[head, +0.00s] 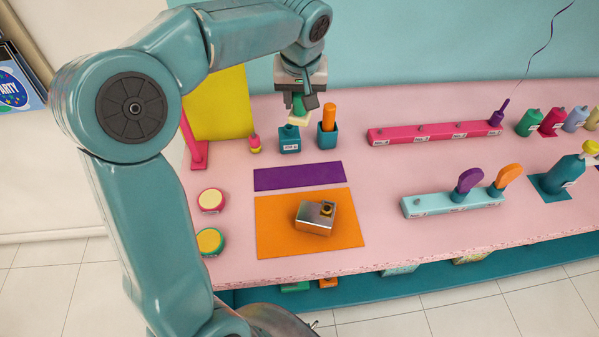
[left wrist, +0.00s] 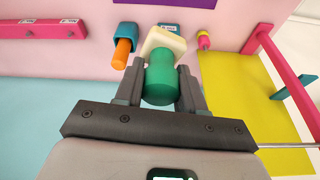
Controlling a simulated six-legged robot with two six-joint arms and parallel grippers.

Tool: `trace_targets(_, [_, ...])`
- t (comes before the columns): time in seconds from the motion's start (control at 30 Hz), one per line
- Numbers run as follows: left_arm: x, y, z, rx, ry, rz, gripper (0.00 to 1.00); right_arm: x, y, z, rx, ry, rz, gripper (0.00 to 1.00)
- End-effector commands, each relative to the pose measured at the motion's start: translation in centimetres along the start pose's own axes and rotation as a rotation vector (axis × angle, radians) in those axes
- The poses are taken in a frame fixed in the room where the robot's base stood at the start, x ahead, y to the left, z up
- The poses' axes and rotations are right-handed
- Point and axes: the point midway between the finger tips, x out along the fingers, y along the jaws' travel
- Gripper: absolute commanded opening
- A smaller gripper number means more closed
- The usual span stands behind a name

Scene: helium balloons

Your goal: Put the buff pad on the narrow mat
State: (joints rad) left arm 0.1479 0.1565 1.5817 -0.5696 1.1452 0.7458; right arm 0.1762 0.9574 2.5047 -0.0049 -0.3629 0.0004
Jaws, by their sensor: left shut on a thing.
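The buff pad (head: 299,118) is a cream block on a green handle. My left gripper (head: 298,101) is shut on the green handle (left wrist: 161,82) and holds the pad above a teal holder (head: 289,141). In the left wrist view the cream pad (left wrist: 164,41) sits beyond the fingertips and partly covers that holder. The narrow mat (head: 298,177) is a flat purple strip, in front of the holders and bare. Its edge shows at the top of the left wrist view (left wrist: 192,3). My right gripper is not in view.
A second teal holder (head: 327,138) with an orange handle stands to the right. A wide orange mat (head: 277,224) carries a metal box (head: 316,218). Two round tubs (head: 211,201) (head: 210,242) lie left. A pink rack (head: 434,131) and light-blue rack (head: 453,203) stand right.

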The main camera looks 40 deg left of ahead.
Motion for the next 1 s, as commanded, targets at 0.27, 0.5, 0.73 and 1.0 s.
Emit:
trace_targets(0.27, [5.5, -0.1, 1.6, -0.005, -0.004, 0.009, 0.00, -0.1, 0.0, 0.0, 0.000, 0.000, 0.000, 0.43])
trace_targets(0.5, [12.1, 0.0, 3.5, -0.004, -0.004, 0.010, 0.00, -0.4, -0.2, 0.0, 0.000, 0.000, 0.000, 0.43])
trace_targets(0.73, [15.1, 0.1, 4.2, -0.006, 0.002, 0.012, 0.00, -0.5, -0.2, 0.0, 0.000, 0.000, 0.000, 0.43])
trace_targets(1.0, [18.8, 0.1, 5.4, -0.004, 0.000, 0.011, 0.00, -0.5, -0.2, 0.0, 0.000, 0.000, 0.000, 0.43])
